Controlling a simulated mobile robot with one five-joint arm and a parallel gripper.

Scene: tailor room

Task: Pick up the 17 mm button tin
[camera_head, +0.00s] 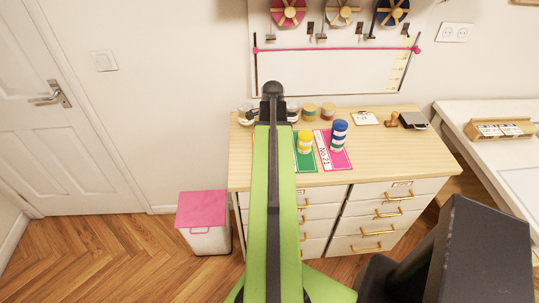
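Several small round tins stand in a row along the back of the wooden cabinet top (400,155). One tin (245,115) is left of my arm, one (292,112) is partly behind it, and two brownish tins (308,112) and (327,111) are to its right. Their labels are too small to read, so I cannot tell which is the 17 mm button tin. My green arm reaches forward over the cabinet. Its dark end, with my gripper (272,92), shows in front of the wall behind the tins. The fingers are hidden, and no held object shows.
A yellow spool (305,142) and a blue spool (339,134) stand on green and pink cards near the tins. A stamp (392,119) and a dark pad (413,121) lie at the back right. A pink-lidded bin (203,211) stands left of the cabinet.

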